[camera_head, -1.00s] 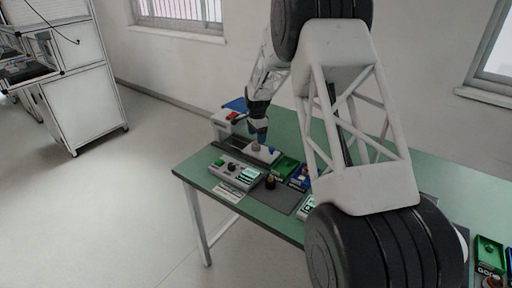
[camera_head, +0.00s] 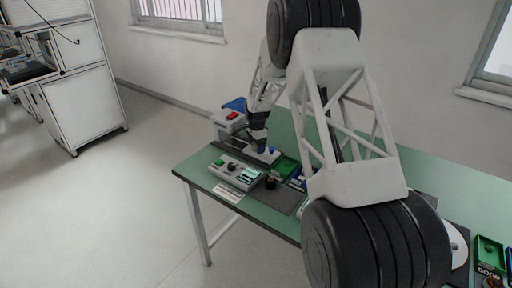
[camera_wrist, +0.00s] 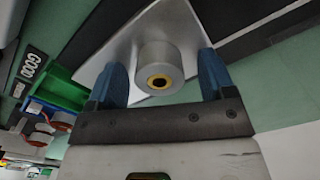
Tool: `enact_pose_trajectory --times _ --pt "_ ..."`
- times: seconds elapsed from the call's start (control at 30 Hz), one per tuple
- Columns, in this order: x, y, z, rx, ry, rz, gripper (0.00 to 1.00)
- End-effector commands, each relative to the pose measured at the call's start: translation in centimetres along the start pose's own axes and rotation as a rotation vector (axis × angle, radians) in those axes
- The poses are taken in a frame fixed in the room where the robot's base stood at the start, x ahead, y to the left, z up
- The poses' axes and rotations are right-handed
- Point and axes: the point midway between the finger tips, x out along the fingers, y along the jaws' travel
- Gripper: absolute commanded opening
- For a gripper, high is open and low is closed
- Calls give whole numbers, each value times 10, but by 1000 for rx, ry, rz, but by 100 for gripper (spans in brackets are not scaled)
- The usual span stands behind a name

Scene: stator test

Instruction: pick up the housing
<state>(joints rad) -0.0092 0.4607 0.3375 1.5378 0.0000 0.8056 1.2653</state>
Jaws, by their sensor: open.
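In the wrist view a grey metal cylinder with a brass-rimmed hole (camera_wrist: 160,70), which seems to be the housing, stands on a silver, pointed plate (camera_wrist: 125,52). My gripper (camera_wrist: 162,75) is open, with one blue finger on each side of the cylinder. Small gaps seem to show between fingers and cylinder; contact is not clear. In the head view my gripper (camera_head: 259,148) is low over a pale block (camera_head: 268,157) at the back left of the green table. There the fingers and wrist hide the cylinder.
A control box (camera_head: 235,172) with a green button stands in front of the block. A small dark part (camera_head: 270,183) is beside it on a grey mat (camera_head: 286,200). A green bin (camera_head: 285,167) is to the right. A red-button box (camera_head: 230,118) stands behind.

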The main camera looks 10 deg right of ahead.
Motion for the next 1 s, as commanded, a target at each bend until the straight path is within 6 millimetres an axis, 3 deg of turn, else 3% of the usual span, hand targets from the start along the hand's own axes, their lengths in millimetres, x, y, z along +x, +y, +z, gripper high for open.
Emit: enact_pose_trajectory --times 0.47,0.8,1.0 --pt "0 0 0 0 0 0 76" --pt "0 0 0 0 0 0 24" --pt "-1 0 0 0 0 0 21"
